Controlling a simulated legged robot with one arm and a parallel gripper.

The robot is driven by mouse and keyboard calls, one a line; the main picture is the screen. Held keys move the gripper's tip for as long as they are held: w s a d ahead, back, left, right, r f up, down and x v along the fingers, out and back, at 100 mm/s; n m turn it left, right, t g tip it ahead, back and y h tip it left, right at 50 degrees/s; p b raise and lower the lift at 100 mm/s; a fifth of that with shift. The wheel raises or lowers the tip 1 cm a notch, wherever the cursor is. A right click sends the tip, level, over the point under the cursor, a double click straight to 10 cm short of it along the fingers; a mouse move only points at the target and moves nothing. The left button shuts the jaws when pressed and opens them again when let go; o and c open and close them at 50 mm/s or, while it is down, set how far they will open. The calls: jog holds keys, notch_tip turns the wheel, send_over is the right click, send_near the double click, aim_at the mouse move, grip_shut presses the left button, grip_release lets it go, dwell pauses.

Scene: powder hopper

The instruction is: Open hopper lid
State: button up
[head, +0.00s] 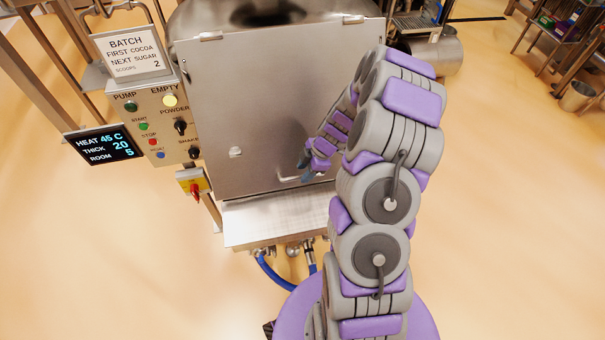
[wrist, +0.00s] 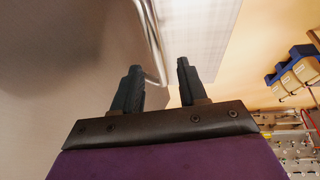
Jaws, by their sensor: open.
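The hopper lid (head: 270,95) is a large flat grey metal panel with small fittings along its top edge. It looks shut. A pale metal handle bar (head: 290,179) is at its lower edge, partly hidden by my gripper. My gripper (head: 306,168) is at that edge, close to the handle. In the wrist view my gripper (wrist: 158,75) has its two dark fingers apart. The handle bar (wrist: 150,40) runs down between them in the picture. I cannot tell whether it touches either finger. Nothing is clamped.
A control panel (head: 147,128) with buttons and a batch sign (head: 133,52) stands left of the lid. A dark display (head: 103,145) is beside it. A metal ledge (head: 275,217) is below the lid, with blue hoses (head: 272,273). Open floor (head: 510,200) is at right.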

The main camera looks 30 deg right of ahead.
jog(key=shift+w+d+f, duration=0.1)
jog(key=shift+d+f, duration=0.15)
jog(key=shift+f, duration=0.3)
jog(key=shift+w+d+f, duration=0.1)
jog(key=shift+d+f, duration=0.1)
jog(key=shift+f, duration=0.3)
jog(key=shift+a, duration=0.45)
jog(key=shift+a+r, duration=0.1)
jog(key=shift+a, duration=0.2)
jog(key=shift+c, duration=1.2)
jog(key=shift+d, duration=0.45)
grip_shut()
